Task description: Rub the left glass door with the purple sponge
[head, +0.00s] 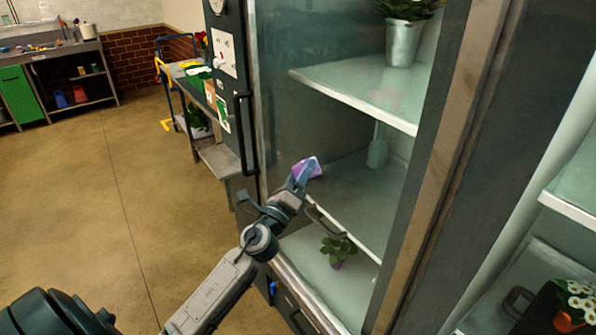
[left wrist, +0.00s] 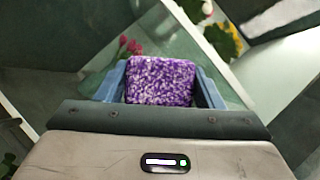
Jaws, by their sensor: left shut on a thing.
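The purple sponge (head: 308,169) is held at the tip of my left gripper (head: 303,178) in front of the left glass door (head: 290,120). In the left wrist view, the sponge (left wrist: 161,80) is speckled purple and white and sits between the two blue fingers of my left gripper (left wrist: 162,88). The gripper is shut on it. The sponge is at or very near the glass; I cannot tell whether it touches. The door has a dark frame with a black vertical handle (head: 246,132) on its left side. My right gripper is not in view.
Behind the glass are shelves (head: 355,88) with a potted plant in a metal bucket (head: 403,42) and a small plant (head: 338,250) low down. A cart (head: 205,125) stands left of the cabinet. The floor (head: 110,190) at left is clear.

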